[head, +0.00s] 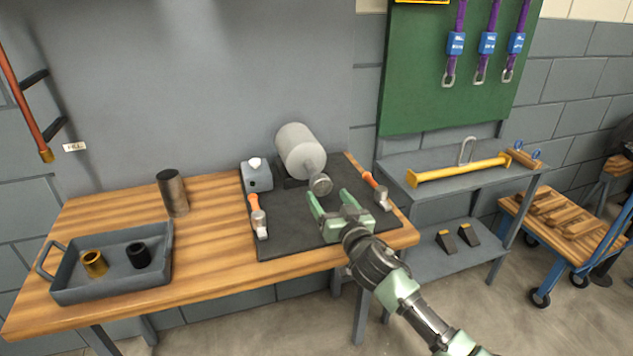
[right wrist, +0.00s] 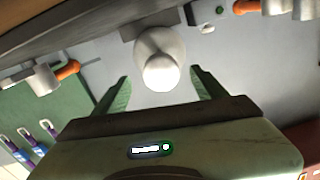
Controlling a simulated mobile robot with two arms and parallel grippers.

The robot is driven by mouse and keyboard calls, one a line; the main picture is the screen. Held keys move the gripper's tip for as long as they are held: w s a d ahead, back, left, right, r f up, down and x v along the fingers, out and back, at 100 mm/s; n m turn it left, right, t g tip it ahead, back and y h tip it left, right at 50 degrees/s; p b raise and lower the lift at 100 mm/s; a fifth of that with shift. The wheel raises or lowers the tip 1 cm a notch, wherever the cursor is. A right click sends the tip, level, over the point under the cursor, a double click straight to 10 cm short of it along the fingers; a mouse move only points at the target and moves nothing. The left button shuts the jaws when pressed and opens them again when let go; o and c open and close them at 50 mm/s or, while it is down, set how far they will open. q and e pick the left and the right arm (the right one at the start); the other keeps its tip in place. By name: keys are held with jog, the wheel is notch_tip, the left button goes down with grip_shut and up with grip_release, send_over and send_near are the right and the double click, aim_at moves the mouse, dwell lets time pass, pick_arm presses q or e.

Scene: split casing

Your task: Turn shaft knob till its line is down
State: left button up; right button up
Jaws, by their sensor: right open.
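The shaft knob (head: 321,184) is a round metallic disc at the front end of a light grey cylindrical casing (head: 298,146), which lies on a dark mat. My right gripper (head: 329,198) is open, just in front of the knob, with its green fingers pointing at it. In the right wrist view, the pale round knob (right wrist: 161,74) shows between the two open fingertips (right wrist: 160,76), with a gap on each side. The fingers do not appear to touch it. I cannot make out the line on the knob in either view. My left gripper is not in view.
On the dark mat (head: 300,235) lie two orange-handled tools (head: 259,218) (head: 377,188), one either side of my gripper. A grey block (head: 257,178) stands left of the casing. A dark cylinder (head: 173,194) and a tray (head: 110,290) with two bushings are further left.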

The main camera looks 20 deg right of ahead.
aim_at(323, 189)
jog(key=w, duration=0.5)
jog(key=shift+w+a+r, duration=0.1)
jog(key=shift+w+a, duration=0.1)
jog(key=shift+w, duration=0.3)
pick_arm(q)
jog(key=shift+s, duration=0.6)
pick_arm(e)
jog(key=shift+w, duration=0.15)
jog(key=c, duration=1.4)
